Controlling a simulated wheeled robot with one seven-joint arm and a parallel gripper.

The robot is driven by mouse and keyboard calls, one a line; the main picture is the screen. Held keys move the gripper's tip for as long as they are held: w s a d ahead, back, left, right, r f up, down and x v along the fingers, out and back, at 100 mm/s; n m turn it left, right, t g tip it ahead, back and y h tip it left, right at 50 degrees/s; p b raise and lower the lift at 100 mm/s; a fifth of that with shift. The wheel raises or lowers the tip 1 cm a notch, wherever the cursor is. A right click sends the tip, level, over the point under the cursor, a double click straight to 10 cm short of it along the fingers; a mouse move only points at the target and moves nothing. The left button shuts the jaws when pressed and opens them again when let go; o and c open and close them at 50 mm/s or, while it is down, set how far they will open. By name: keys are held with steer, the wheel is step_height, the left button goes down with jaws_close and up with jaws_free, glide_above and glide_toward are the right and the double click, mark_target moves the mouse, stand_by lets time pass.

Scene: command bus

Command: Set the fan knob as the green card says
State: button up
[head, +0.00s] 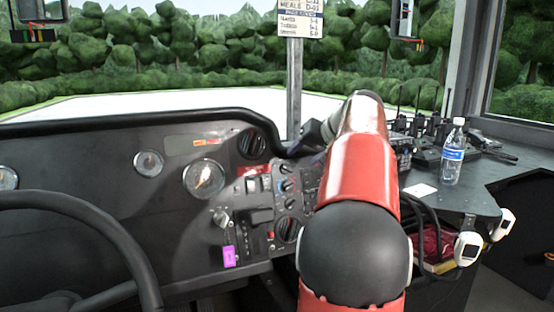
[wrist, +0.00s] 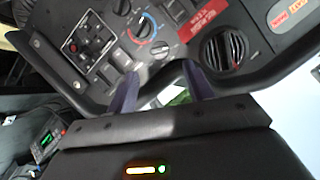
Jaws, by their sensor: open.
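Small rotary knobs sit on the dash switch panel in the head view, an upper one (head: 287,187) and a lower one (head: 290,204). In the wrist view I see a knob with a blue and orange ring (wrist: 140,28) and another dial (wrist: 160,47) beside it. I cannot tell which is the fan knob or read its setting. My gripper (wrist: 158,70) is open, its two dark fingers apart and pointing toward the panel. Nothing is clearly held. A green patch shows between the fingers, but I cannot tell what it is. I cannot make out a green card.
A round air vent (wrist: 222,48) and red label (wrist: 203,20) are near the knobs. The steering wheel (head: 100,208) is at left. A water bottle (head: 453,152), radios and a white card (head: 420,190) are on the right counter (head: 475,200).

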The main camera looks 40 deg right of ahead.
mark_target(286, 169)
steer(key=x, duration=0.7)
steer(key=shift+w+f, duration=0.15)
steer(key=shift+w, duration=0.15)
steer(key=shift+c, duration=0.4)
steer(key=c, duration=0.9)
